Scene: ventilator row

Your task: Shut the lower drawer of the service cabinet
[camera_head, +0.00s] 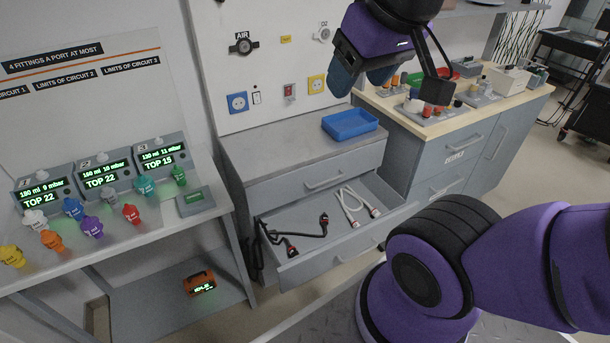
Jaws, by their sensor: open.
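The grey service cabinet (240,157) stands against the wall in the middle of the view. Its upper drawer (290,190) is shut. Its lower drawer (345,259) is pulled out, with black and white cables lying inside. My arm hides the right end of the lower drawer's front. My gripper (394,88) is at the top, above and to the right of the cabinet top, well apart from the drawer. Its jaws are open, and nothing shows between them.
A blue tray (350,124) sits on the cabinet top. To the right is a wood-topped counter (448,128) with several small items. To the left, a bench (150,225) holds ventilator units and coloured fittings, and an orange device (199,283) rests on its lower shelf.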

